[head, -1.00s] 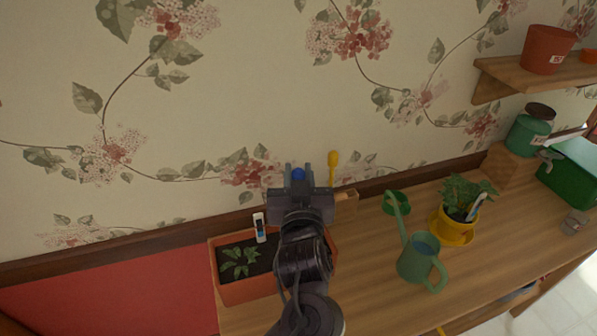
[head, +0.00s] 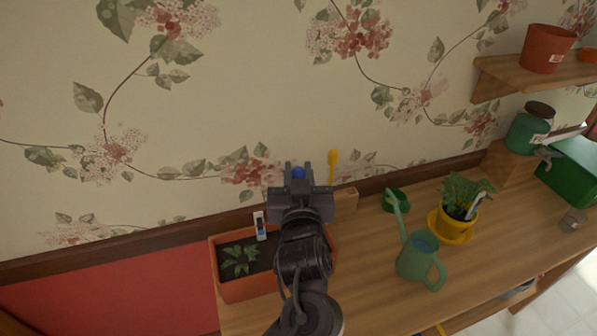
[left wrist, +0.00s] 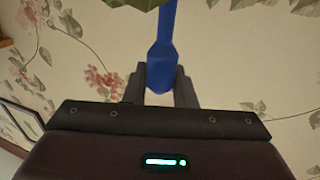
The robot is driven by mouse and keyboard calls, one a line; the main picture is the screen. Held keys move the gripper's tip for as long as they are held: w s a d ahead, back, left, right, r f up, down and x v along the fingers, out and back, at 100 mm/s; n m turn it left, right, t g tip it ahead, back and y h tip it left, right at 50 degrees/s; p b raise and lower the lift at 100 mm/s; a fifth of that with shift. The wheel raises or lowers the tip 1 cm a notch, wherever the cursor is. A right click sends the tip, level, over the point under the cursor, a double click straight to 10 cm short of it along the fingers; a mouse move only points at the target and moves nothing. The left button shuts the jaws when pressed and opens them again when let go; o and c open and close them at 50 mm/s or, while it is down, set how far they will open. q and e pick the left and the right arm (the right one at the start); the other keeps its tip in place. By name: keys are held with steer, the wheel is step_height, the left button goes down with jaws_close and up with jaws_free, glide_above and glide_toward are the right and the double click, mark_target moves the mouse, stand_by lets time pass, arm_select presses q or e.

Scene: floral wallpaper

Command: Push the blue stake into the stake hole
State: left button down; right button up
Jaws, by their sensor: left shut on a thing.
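My left gripper (head: 298,179) is shut on the blue stake (left wrist: 162,45), whose blue end (head: 298,173) shows between the fingers in the head view. In the left wrist view the stake's thicker end sits between the fingertips (left wrist: 160,85), and its thin shaft runs up out of the picture beside a green leaf. The terracotta planter (head: 250,291) stands behind and left of my left arm, with dark soil and a small green plant (head: 239,261). I cannot make out the stake hole; my arm hides part of the planter. My right gripper is not in view.
A white tag (head: 259,225) stands in the planter. A yellow-topped stick (head: 333,165) rises by a wooden block (head: 346,202) right of my gripper. A green watering can (head: 421,260) and a plant in a yellow pot (head: 451,227) stand farther right. The wallpapered wall is close behind.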

arm_select(q)
steer(key=shift+p, duration=0.3)
steer(key=shift+f+b, duration=0.55)
steer(key=shift+f, duration=0.2)
stand_by(0.4)
steer(key=shift+f+b, duration=1.6)
steer(key=shift+f, duration=1.25)
steer(key=c, duration=1.5)
jaws_free()
steer(key=o, duration=0.4)
steer(key=shift+s+a, duration=0.15)
steer(key=shift+a, duration=0.05)
